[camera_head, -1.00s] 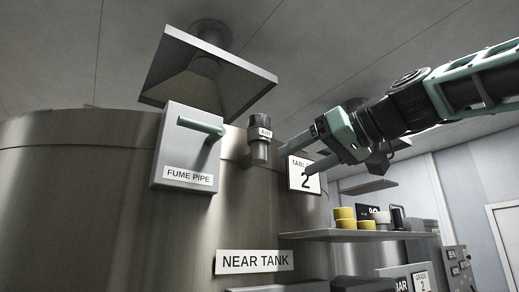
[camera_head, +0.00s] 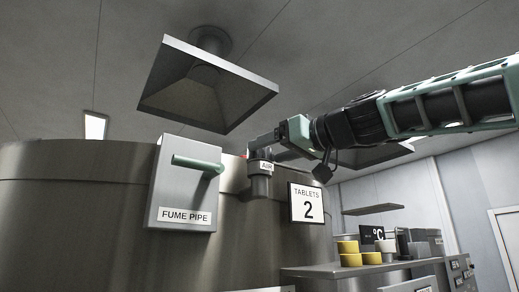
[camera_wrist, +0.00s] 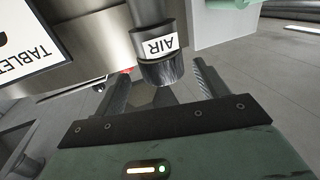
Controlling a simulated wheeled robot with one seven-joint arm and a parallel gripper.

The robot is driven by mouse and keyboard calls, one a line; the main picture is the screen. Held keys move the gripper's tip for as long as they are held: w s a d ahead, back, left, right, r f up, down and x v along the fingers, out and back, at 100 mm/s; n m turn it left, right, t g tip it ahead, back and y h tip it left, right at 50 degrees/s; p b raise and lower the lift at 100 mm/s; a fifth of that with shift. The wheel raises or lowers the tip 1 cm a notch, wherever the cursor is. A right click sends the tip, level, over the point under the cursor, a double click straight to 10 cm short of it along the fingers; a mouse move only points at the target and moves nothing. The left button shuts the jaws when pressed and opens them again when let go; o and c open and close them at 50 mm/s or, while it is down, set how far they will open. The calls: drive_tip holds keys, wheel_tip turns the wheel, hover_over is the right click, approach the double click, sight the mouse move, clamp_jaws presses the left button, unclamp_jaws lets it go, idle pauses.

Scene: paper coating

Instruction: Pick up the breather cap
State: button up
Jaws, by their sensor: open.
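The breather cap (camera_wrist: 161,74) is a dark ribbed cap on the end of a grey pipe (camera_head: 260,187) on the tank's side. A white AIR label (camera_wrist: 158,43) is beside it in the wrist view, where the scene appears upside down. My gripper (camera_wrist: 161,68) is open, with one finger on each side of the cap. Small gaps show between the fingers and the cap. In the head view my gripper (camera_head: 266,146) reaches in from the right at the cap's height, and its fingers partly hide the cap.
The steel tank (camera_head: 80,220) stands behind the cap. A grey FUME PIPE box (camera_head: 182,195) with a green handle is close on the left. A TABLETS 2 sign (camera_head: 307,204) is on the right. A hood (camera_head: 205,85) hangs above. A shelf (camera_head: 330,270) holds yellow containers (camera_head: 349,254).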

sight(254, 156)
drive_tip(key=shift+w+a+r+p, duration=0.15)
drive_tip(key=shift+w+a+p, duration=0.25)
drive_tip(key=shift+p, duration=0.1)
drive_tip(key=p+x, duration=0.3)
drive_tip(key=x, duration=0.1)
drive_tip(key=shift+a, duration=0.25)
drive_tip(key=c, duration=1.1)
